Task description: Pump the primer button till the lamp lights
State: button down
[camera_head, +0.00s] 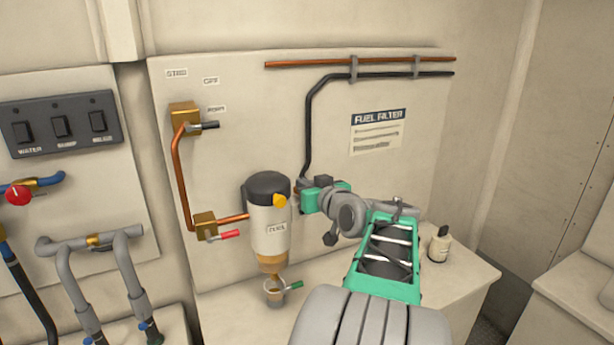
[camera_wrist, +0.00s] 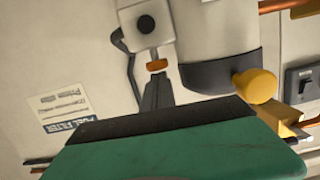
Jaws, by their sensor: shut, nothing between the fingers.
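The fuel filter (camera_head: 270,228) is a pale cylinder with a dark cap, mounted on the panel. It shows upside down in the wrist view (camera_wrist: 215,30). A yellow knob (camera_head: 279,200) sits on its cap, also in the wrist view (camera_wrist: 255,85). Beside the filter, the wrist view shows a pale block with a dark round disc (camera_wrist: 147,25) and a small orange button-like piece (camera_wrist: 157,65); I cannot tell which is button or lamp. No glow is seen. My gripper (camera_wrist: 156,78) is shut and empty, tips close to the orange piece; contact is unclear. In the head view my gripper (camera_head: 302,190) partly hides this spot.
A small cup (camera_head: 275,291) stands under the filter, with a green-handled drain near it. A red-handled valve (camera_head: 228,235) and copper pipe are left of the filter. A small bottle (camera_head: 439,245) stands on the ledge at right. A switch panel (camera_head: 60,124) is far left.

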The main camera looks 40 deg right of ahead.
jog(key=shift+f, duration=0.1)
jog(key=f+b, duration=0.2)
jog(key=b, duration=0.1)
dwell(0.5)
jog(key=s+a+r+b, duration=0.2)
jog(key=s+r, duration=0.4)
jog(key=s, duration=0.3)
jog(key=shift+s+a+r, duration=0.2)
jog(key=shift+s+a, duration=0.15)
jog(key=shift+s, duration=0.05)
dwell(0.5)
